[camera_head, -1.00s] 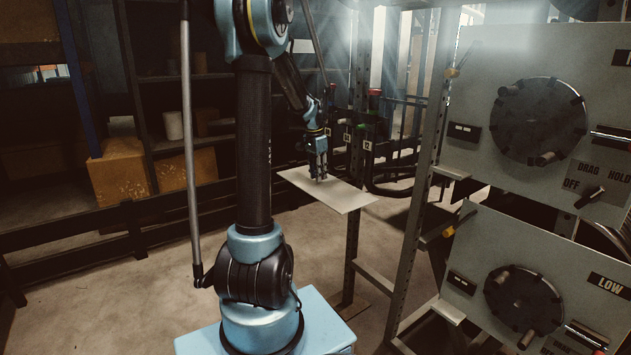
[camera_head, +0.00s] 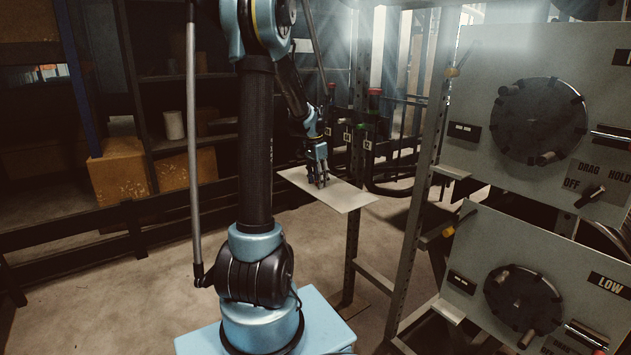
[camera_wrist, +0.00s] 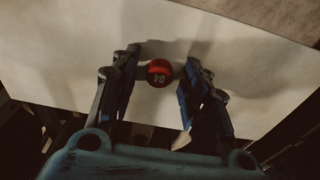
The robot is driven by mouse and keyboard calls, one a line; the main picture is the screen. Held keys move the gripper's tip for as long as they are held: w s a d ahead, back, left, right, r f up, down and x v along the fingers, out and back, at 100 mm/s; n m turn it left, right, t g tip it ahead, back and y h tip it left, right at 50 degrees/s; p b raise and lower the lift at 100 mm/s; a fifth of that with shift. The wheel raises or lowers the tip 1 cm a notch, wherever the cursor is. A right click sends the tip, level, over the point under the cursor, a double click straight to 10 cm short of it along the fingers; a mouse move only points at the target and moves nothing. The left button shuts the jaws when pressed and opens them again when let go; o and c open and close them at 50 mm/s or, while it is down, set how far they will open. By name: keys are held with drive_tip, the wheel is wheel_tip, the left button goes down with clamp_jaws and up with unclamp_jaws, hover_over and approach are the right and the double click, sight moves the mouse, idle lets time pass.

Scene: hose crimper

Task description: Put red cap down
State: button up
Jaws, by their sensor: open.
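A small round red cap (camera_wrist: 159,73) with a dark marking like "04" shows in the wrist view. It is over a pale flat board (camera_wrist: 60,45) and appears to rest on it. My gripper (camera_wrist: 159,88) is open, with one finger on each side of the cap and a visible gap on both sides. In the head view my gripper (camera_head: 319,183) is low over the pale board (camera_head: 346,196). The cap cannot be made out clearly there.
A metal post frame (camera_head: 412,190) and grey panels with dials (camera_head: 538,120) stand to the right. Black hoses (camera_head: 392,170) and a red-topped fitting (camera_head: 375,92) are behind the board. Shelves with boxes (camera_head: 118,172) are at the left. Part of the board is bare.

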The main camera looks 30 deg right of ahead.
drive_tip(key=shift+r, duration=0.1)
wheel_tip(320, 180, up, 11)
drive_tip(key=a, duration=0.1)
drive_tip(key=s+a+r+n, duration=0.1)
drive_tip(key=s+a+n, duration=0.25)
drive_tip(key=a, duration=1.05)
drive_tip(key=s+a+f+n+t, duration=0.15)
drive_tip(key=s+a+n, duration=0.35)
drive_tip(key=a, duration=0.6)
drive_tip(key=s+a+f+n+y, duration=0.1)
drive_tip(key=s+a+f+n, duration=0.8)
drive_tip(key=s+a+f, duration=0.4)
drive_tip(key=shift+s+a+f+t, duration=0.35)
drive_tip(key=shift+s+a, duration=0.45)
drive_tip(key=shift+s, duration=0.05)
